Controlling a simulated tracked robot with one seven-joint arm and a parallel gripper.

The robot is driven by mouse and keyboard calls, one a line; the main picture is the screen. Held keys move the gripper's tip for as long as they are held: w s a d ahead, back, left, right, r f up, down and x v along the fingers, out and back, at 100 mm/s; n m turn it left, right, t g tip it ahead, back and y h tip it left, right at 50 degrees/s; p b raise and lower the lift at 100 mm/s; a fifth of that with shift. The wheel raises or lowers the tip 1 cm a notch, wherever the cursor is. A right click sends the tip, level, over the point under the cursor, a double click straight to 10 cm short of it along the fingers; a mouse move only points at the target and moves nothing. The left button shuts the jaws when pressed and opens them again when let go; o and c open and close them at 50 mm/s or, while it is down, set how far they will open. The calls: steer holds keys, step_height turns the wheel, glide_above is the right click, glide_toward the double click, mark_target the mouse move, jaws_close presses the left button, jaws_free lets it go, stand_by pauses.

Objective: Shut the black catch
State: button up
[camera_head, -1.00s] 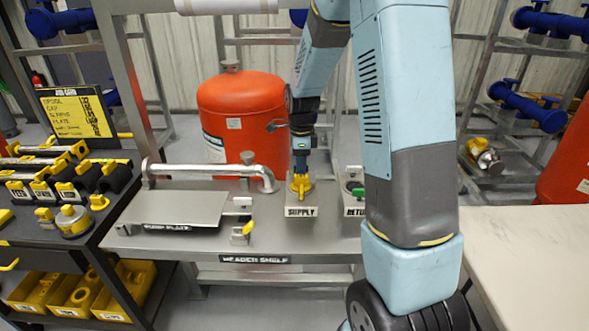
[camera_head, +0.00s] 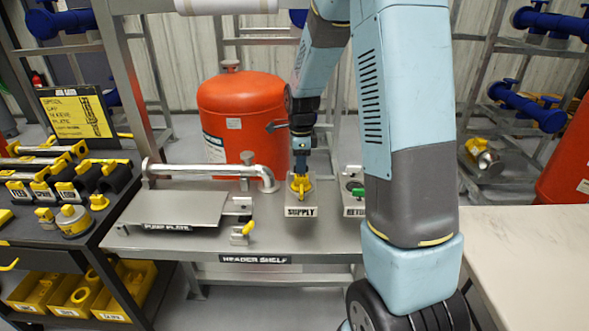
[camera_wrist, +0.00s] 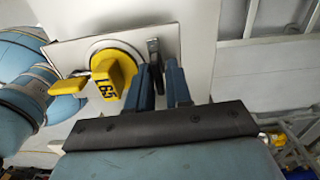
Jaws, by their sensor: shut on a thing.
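The black catch (camera_wrist: 153,52) is a small dark upright piece beside a yellow cap (camera_wrist: 112,75) marked with black characters, on a pale plate (camera_wrist: 185,35) in the wrist view. My gripper (camera_wrist: 160,70) has its two blue fingers close together, shut on the catch at their tips. The fingers partly hide the catch, and I cannot tell its angle exactly. In the head view my gripper (camera_head: 300,172) points down at the yellow fitting (camera_head: 300,187) on the SUPPLY block (camera_head: 300,211). The catch is too small to make out there.
The RETURN block (camera_head: 353,210) with a green part stands close to the right. A bent metal pipe (camera_head: 205,170) and the pump plate (camera_head: 175,208) lie left on the header shelf (camera_head: 330,238). A red tank (camera_head: 240,120) stands behind. A yellow lever (camera_wrist: 68,86) sticks out left of the cap.

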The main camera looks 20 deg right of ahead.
steer(key=shift+w+d+r+n, duration=0.1)
steer(key=shift+w+r+n, duration=0.05)
steer(key=shift+n, duration=1.35)
jaws_close()
steer(key=shift+n, duration=1.8)
steer(key=shift+n, duration=1.7)
